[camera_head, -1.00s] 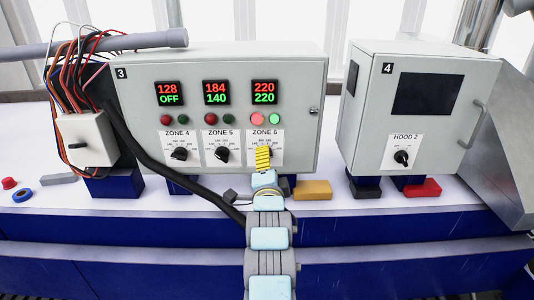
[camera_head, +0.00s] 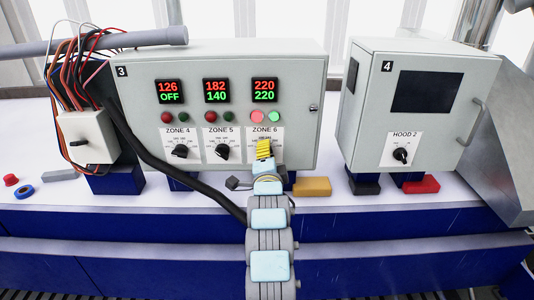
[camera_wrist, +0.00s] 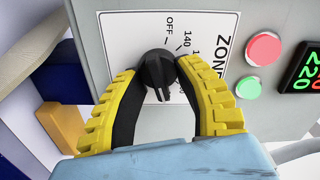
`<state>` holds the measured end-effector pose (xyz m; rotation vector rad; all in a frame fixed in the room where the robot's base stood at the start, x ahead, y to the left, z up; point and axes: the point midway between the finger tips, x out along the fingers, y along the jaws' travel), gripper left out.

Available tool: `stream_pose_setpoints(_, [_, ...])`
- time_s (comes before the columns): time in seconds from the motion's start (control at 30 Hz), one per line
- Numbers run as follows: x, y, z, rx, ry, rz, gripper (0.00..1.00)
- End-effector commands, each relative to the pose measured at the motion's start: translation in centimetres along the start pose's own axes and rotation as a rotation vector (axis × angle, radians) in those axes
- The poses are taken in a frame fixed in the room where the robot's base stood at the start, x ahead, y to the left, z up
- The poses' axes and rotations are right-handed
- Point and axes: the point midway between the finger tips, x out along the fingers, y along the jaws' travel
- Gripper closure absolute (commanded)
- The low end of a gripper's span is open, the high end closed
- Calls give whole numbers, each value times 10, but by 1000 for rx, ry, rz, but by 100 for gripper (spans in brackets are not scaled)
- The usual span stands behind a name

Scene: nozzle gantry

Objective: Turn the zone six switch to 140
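The zone 6 switch is a black rotary knob on a white dial plate (camera_wrist: 213,35). In the wrist view the knob (camera_wrist: 157,72) sits between the fingertips of my gripper (camera_wrist: 156,80), its narrow grip bar pointing down the picture, away from the OFF and 140 marks. My yellow fingers are spread, one on each side of the knob; contact is not clear. In the head view my gripper (camera_head: 264,149) covers the zone 6 knob. The zone 6 display (camera_head: 264,91) reads 220 in red over 220 in green.
The zone 5 knob (camera_head: 222,151) and zone 4 knob (camera_head: 180,151) are to the left on the same grey box (camera_head: 308,140). A red light (camera_wrist: 264,48) and green light (camera_wrist: 248,88) are close by. A black cable (camera_head: 160,168) runs near my arm.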

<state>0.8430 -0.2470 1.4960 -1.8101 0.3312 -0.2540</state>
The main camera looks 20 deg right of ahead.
Motion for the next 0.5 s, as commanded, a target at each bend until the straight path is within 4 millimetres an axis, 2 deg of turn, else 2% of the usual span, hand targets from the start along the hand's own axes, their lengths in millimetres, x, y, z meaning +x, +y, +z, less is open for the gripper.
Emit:
stream_pose_setpoints(0.07, [0, 0, 0, 0, 0, 0, 100])
stream_pose_setpoints(0.5, [0, 2, 0, -31, 0, 0, 100])
